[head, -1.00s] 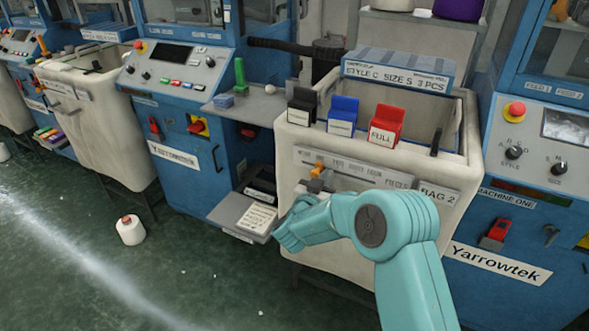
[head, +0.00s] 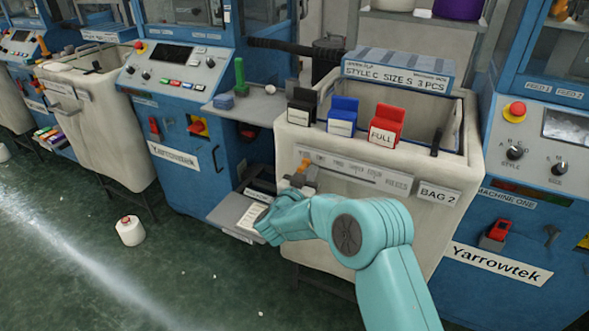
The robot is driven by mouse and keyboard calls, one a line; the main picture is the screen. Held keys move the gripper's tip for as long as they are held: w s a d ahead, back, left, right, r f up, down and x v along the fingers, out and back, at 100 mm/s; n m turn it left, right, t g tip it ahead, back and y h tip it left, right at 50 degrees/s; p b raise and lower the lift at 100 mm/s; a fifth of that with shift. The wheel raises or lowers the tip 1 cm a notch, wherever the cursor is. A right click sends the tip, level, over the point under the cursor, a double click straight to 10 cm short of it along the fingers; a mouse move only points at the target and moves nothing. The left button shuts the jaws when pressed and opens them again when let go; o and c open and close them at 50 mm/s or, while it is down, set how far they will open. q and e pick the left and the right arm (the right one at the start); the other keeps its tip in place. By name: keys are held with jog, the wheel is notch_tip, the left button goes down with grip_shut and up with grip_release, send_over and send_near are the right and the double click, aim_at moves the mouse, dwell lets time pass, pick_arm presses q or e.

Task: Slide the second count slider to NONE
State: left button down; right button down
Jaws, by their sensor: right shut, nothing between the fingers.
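The count slider with its orange knob (head: 303,166) is on the front of the bin labelled BAG 2 (head: 400,213). It is near the left end of a pale scale strip (head: 365,174), whose small lettering is too blurred to read. My right gripper (head: 297,183) is shut and empty, just below and against or close to the knob; I cannot tell whether they touch. My teal right wrist covers the lower left of the bin front. My left gripper is not in view.
Black (head: 302,107), blue (head: 342,115) and red FULL (head: 386,125) flags stand on the bin's front rim. A grey tray with a card (head: 238,214) juts out left of the bin.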

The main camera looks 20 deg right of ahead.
jog(key=shift+w+a, duration=0.15)
jog(key=shift+s+d, duration=0.4)
jog(key=shift+s, duration=0.1)
jog(key=v, duration=0.8)
